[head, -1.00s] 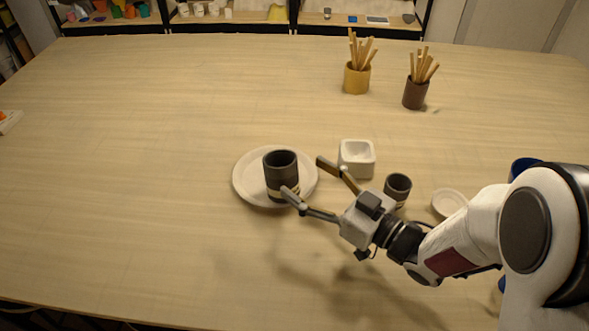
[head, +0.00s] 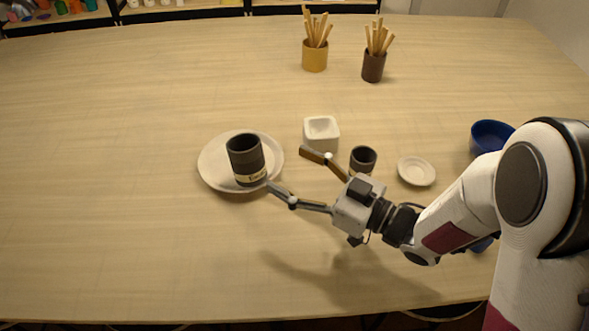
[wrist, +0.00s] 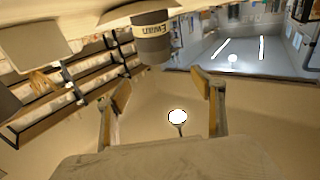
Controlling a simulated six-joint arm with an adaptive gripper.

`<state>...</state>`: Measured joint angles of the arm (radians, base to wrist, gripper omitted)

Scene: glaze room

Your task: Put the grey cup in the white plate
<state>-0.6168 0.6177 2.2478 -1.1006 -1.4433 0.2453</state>
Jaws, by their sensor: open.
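The dark grey cup (head: 245,153) stands upright on the white plate (head: 211,165), a pale band marked "Ewan" around its lower part. The cup also shows in the wrist view (wrist: 153,46), upside down near the top. My gripper (head: 287,170) is open, its two fingers spread just to the right of the cup. The near fingertip is close to the cup's lower right side; I cannot tell if it touches. In the wrist view, nothing is between the fingers (wrist: 162,88).
A white square pot (head: 321,134) and a smaller dark cup (head: 363,156) stand close behind my gripper. A small white dish (head: 417,171) and a blue bowl (head: 490,134) are to the right. Two stick holders (head: 315,56) (head: 374,67) stand farther back. The table's left is clear.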

